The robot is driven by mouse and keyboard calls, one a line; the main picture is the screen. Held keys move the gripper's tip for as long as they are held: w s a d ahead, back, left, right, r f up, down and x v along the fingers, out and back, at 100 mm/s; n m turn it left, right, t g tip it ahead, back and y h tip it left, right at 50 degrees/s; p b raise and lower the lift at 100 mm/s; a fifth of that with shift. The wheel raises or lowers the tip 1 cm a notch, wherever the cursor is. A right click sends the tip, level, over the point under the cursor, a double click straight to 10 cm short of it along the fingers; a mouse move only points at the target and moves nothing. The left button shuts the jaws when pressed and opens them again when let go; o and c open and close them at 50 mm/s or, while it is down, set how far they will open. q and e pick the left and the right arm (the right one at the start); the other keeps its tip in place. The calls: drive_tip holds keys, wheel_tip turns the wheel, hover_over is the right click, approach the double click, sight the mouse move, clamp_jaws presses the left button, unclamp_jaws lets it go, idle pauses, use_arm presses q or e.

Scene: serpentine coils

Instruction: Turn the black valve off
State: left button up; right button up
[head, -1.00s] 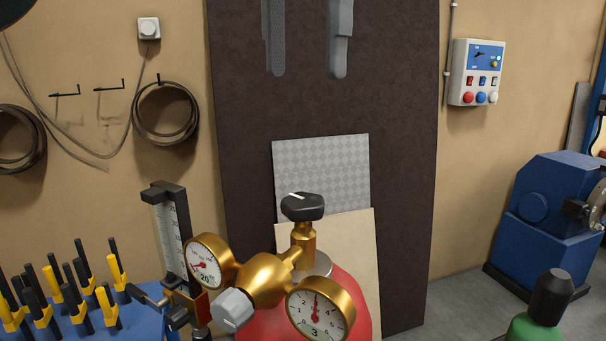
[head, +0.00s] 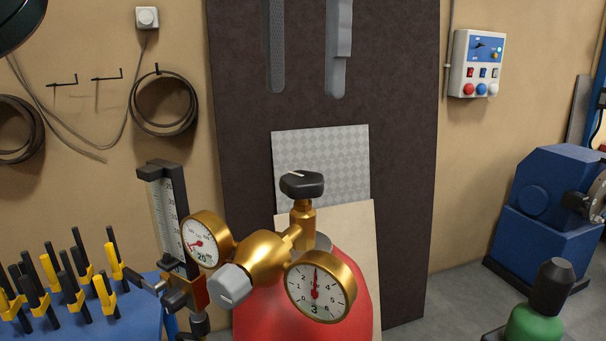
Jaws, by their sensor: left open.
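The black valve (head: 303,185) is a dark knob with a small white mark on its top. It sits on an upright brass stem above the red cylinder (head: 270,318), near the middle of the head view. A brass regulator (head: 264,258) with a grey knob (head: 231,286) joins this stem. My left gripper (head: 306,93) reaches down from the top edge as two grey fingers, spread apart with nothing between them. Its fingertips show above the black valve in the picture, apart from it. My right gripper is out of view.
Two round gauges, left (head: 206,240) and right (head: 319,287), flank the regulator, with an upright flowmeter (head: 166,213) to its left. A blue rack (head: 138,315) holds several yellow-black tools. Dark board (head: 400,150) stands behind.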

sight(302, 176)
use_arm(q)
wheel_tip(302, 176, down, 12)
drive_tip(key=p, duration=0.3)
idle(0.3)
drive_tip(key=c, duration=1.1)
